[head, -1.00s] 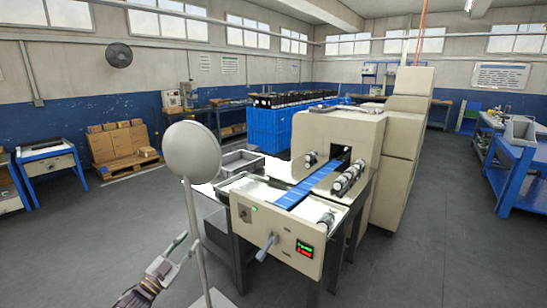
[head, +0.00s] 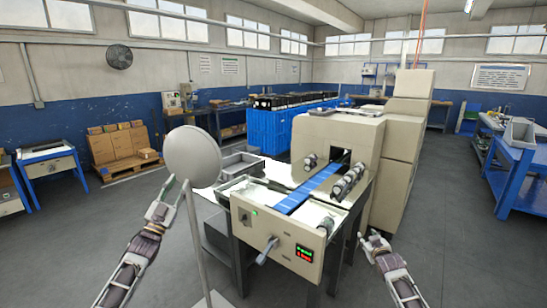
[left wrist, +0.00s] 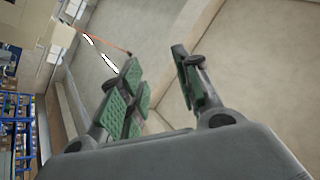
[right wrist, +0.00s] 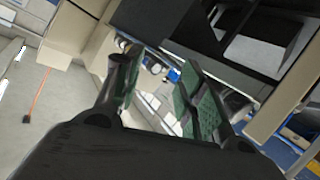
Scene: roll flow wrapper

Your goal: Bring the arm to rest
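My left gripper (head: 170,193) is raised at the left, beside the round grey disc on a stand. In the left wrist view its green-padded fingers (left wrist: 155,85) are apart with nothing between them. My right gripper (head: 373,240) is low, just right of the wrapper machine's front table. In the right wrist view its fingers (right wrist: 155,95) are apart and no held object shows between them. The wrapper machine (head: 340,133) stands in the middle, with a blue belt (head: 308,190) and a front panel (head: 275,240) that has a lever and a lit display.
The round grey disc (head: 193,152) stands close to my left gripper. A grey tray (head: 237,163) lies left of the machine. Blue crates (head: 268,133) are behind it. A blue bench (head: 520,180) stands at the right. The floor (head: 455,240) between bench and machine is clear.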

